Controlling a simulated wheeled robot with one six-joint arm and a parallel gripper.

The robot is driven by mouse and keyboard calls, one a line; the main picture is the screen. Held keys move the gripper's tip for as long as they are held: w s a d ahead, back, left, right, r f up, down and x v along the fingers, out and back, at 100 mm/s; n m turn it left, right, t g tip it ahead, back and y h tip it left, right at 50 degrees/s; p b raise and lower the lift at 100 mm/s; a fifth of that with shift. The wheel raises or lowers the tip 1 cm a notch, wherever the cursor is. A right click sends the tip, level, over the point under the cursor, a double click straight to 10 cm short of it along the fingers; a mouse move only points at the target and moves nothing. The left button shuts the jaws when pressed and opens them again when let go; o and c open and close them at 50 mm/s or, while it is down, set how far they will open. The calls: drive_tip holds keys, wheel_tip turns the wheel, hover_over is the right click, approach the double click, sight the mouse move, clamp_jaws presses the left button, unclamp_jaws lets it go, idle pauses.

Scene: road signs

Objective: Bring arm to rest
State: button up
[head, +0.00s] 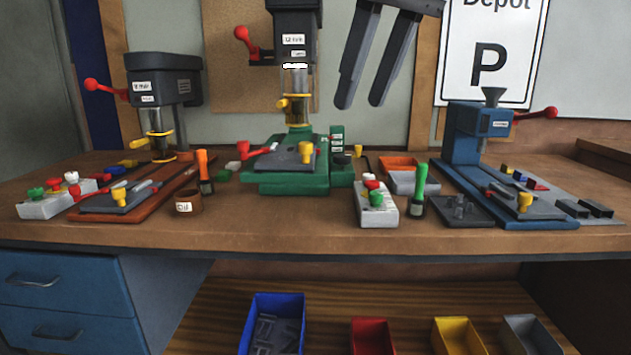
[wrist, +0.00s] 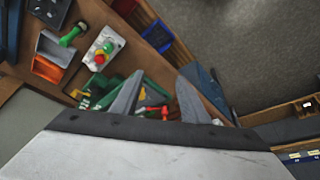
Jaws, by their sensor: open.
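My gripper (head: 379,62) hangs from the top of the head view, right of the middle drill press, in front of the wall and above the workbench. Its two dark fingers are parallel with a gap between them, open and empty. In the wrist view my gripper (wrist: 157,98) shows its two grey fingers spread apart with nothing held. Behind them, the green base of the middle press (wrist: 100,92) shows partly, and the rest of it is hidden by my gripper.
The workbench (head: 290,225) carries a left press (head: 165,70), a green-based middle press (head: 290,185) and a blue right press (head: 470,135). Control boxes, including one (head: 375,205), and markers stand between them. Coloured bins, including a blue one (head: 268,325), sit below. A "Depot P" sign (head: 515,50) is behind.

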drive_tip(key=d+f+m+h, duration=0.1)
drive_tip(key=d+f+m, duration=0.1)
drive_tip(key=d+f, duration=0.7)
drive_tip(key=d+f+m, duration=0.2)
drive_tip(key=d+f, duration=0.3)
drive_tip(key=f, duration=0.8)
drive_tip(key=s+d+f+m, duration=0.1)
drive_tip(key=s+d+f, duration=0.1)
drive_tip(key=f, duration=0.5)
drive_tip(key=s+d+f+m+h, duration=0.1)
drive_tip(key=s+d+f, duration=0.1)
drive_tip(key=f, duration=0.6)
drive_tip(key=s+d+f+m+t, duration=0.1)
drive_tip(key=s+d+f, duration=0.2)
drive_tip(key=f, duration=0.5)
drive_tip(key=shift+d+h, duration=0.4)
drive_tip(key=shift+d, duration=0.35)
